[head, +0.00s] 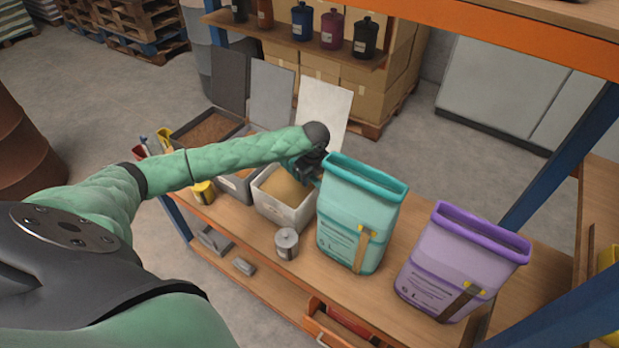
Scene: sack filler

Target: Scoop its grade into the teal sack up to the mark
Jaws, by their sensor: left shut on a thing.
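My left gripper (308,168) is at the sack's left rim, above the back of a pale bin (296,216) of tan grain (283,186). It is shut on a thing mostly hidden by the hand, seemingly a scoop. Two more bins stand to the left, a grey one (238,190) and a dark one with brown grain (207,130). My right gripper is not in view.
A purple sack (450,262) stands right of the teal one. A lidded metal tin (287,244) stands in front of the pale bin, and a yellow can (203,192) farther left. Upright panels (322,108) rise behind the bins. A blue post (555,150) stands at the right.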

